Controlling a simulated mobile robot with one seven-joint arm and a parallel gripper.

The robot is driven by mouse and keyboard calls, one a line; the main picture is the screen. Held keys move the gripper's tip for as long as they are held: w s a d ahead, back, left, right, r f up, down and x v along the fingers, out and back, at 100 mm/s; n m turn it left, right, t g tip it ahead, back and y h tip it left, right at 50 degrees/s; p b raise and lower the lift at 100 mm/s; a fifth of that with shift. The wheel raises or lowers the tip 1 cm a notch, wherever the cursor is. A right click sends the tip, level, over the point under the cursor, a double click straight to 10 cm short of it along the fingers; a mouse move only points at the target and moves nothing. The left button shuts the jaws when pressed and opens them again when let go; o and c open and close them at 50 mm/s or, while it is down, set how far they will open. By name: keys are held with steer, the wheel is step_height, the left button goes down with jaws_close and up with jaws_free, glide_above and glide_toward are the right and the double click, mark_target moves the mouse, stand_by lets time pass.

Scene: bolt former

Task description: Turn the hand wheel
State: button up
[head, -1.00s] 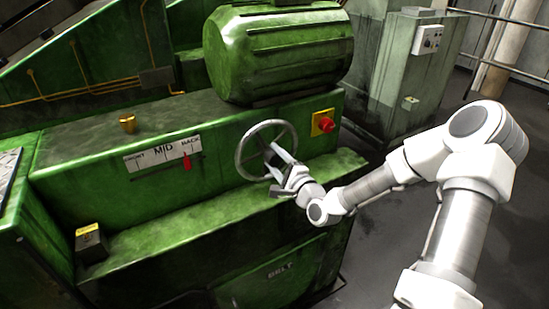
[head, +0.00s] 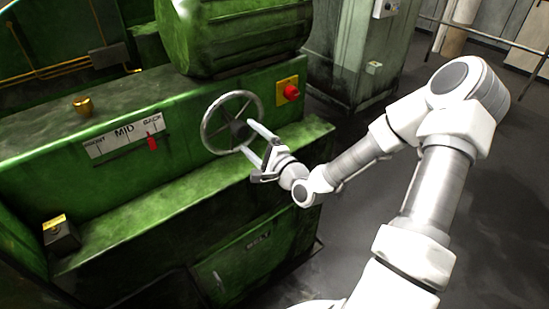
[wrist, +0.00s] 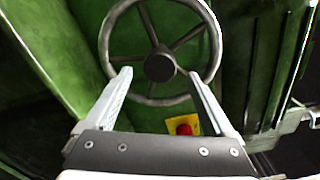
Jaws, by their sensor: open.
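The hand wheel (head: 207,137) is a grey metal ring with spokes and a dark hub, on the front of the green machine. It also shows in the wrist view (wrist: 160,68), with its hub ahead of my fingers. My gripper (head: 252,140) is open and empty, at the lower right of the wheel. In the wrist view my gripper (wrist: 158,82) has its two fingers spread apart, their tips over the lower part of the rim. I cannot tell whether a finger touches the rim. A scale marked FRONT, MID and BACK (head: 122,133) has a red pointer (head: 152,143) near BACK.
A red button on a yellow plate (head: 290,92) sits right of the wheel; it also shows in the wrist view (wrist: 184,128). A green ledge (head: 180,190) runs below the wheel. A small dark box (head: 60,238) stands on it at left. Grey floor at right is open.

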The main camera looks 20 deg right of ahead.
steer(key=p+v, duration=0.5)
steer(key=v, duration=0.7)
steer(key=shift+s+r, duration=0.1)
steer(key=shift+s, duration=0.05)
stand_by(1.6)
